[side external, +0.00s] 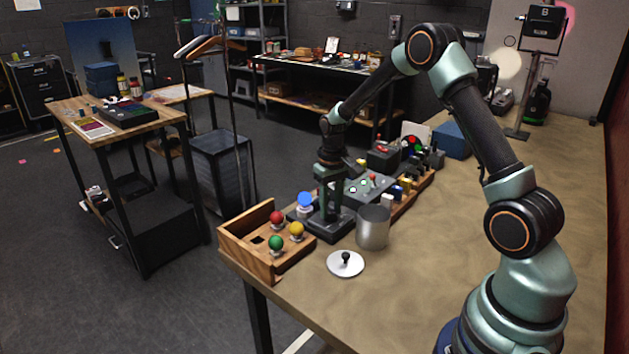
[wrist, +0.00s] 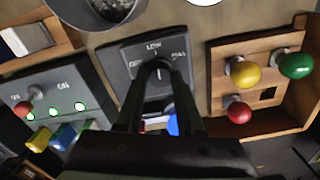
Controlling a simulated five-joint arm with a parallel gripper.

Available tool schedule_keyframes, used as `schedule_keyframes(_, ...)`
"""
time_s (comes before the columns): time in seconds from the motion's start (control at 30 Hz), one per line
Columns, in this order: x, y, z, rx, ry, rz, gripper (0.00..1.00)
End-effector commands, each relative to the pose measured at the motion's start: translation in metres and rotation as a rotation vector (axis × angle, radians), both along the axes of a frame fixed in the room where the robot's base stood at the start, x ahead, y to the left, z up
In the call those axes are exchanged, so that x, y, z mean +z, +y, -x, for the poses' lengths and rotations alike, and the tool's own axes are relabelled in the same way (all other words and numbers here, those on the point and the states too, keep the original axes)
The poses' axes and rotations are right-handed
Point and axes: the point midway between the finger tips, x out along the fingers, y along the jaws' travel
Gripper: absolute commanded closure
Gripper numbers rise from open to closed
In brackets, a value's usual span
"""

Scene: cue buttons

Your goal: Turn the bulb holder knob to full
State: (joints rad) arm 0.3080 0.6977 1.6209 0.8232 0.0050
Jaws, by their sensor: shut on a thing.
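The bulb holder is a dark box (wrist: 118,55) with a dial face marked OFF, LOW and FULL in the wrist view. Its knob (wrist: 158,70) sits between the fingers of my gripper (wrist: 159,82), which is shut on it. The knob's white mark points about at LOW. A blue bulb (side external: 305,201) stands at the holder's far side; part of it also shows behind my fingers in the wrist view (wrist: 173,124). In the side view my gripper (side external: 331,205) reaches straight down onto the holder (side external: 341,222), and the knob is hidden there.
A wooden tray (side external: 237,254) with red (side external: 277,217), yellow (side external: 296,230) and green (side external: 275,243) bulbs stands to the left. A metal cup (side external: 373,228) and a white lid (side external: 345,264) are close by. A switch panel (wrist: 45,95) with lit green lamps is beside the holder.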

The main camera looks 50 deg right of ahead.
Motion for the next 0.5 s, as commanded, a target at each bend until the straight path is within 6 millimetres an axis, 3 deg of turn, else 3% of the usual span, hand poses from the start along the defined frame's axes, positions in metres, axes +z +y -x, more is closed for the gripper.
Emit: schedule_keyframes(0.5,0.0009,0.0001,-0.0003,-0.492,0.0,0.0,1.0)
